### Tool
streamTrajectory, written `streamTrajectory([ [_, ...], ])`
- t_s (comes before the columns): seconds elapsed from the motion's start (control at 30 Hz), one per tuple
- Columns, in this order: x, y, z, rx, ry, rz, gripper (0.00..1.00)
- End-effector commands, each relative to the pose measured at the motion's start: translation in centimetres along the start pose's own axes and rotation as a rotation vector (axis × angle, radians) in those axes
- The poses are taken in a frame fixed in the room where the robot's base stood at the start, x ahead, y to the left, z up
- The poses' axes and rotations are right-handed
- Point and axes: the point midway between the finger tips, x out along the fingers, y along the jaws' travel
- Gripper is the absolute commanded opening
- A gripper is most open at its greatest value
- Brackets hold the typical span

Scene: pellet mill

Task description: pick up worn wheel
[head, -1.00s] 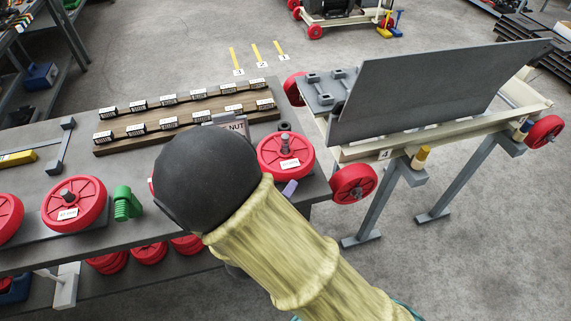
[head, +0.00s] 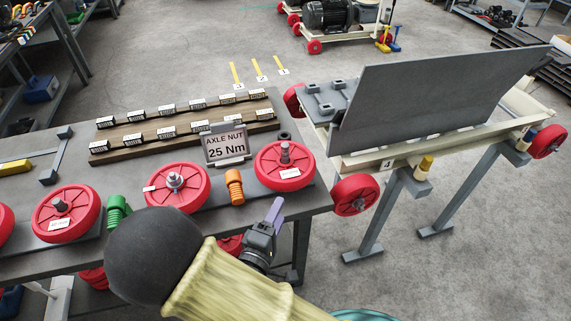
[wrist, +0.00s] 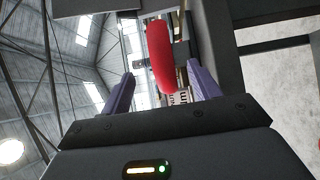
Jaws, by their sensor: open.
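Red wheels lie flat on the bench, one at its right end (head: 285,166), one left of that (head: 176,188) and one further left (head: 66,213). Another red wheel (head: 355,194) stands upright at the near corner of the raised cart. I cannot tell by sight which wheel is worn; the labels are too small to read. My gripper (head: 274,211), with purple fingers, is at the bench's front edge, below the right-end wheel. In the wrist view it is open and empty, and a red wheel (wrist: 160,55) shows edge-on beyond and between the fingers, apart from them.
An "AXLE NUT 25 Nm" sign (head: 226,146), an orange part (head: 235,186) and a green part (head: 117,211) stand among the bench wheels. The cart (head: 400,155) with a large tilted grey panel (head: 430,100) stands right of the bench (head: 30,180). Open floor lies at right.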

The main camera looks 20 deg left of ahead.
Motion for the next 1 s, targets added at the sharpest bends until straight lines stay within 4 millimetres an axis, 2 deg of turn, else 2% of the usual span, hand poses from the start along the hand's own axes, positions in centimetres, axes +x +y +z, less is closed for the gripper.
streamTrajectory([
  [0.3, 5.8, 0.1, 0.1, 0.000, -0.003, 0.000, 0.62],
  [0.43, 7.6, 0.0, 0.0, 0.000, -0.001, -0.001, 0.62],
  [0.53, 8.2, 0.0, 0.0, 0.000, 0.000, -0.001, 0.62],
  [0.87, 8.4, 0.0, 0.1, 0.000, -0.001, -0.001, 0.62],
  [1.0, 9.8, 0.1, 0.2, 0.000, -0.005, 0.000, 0.62],
])
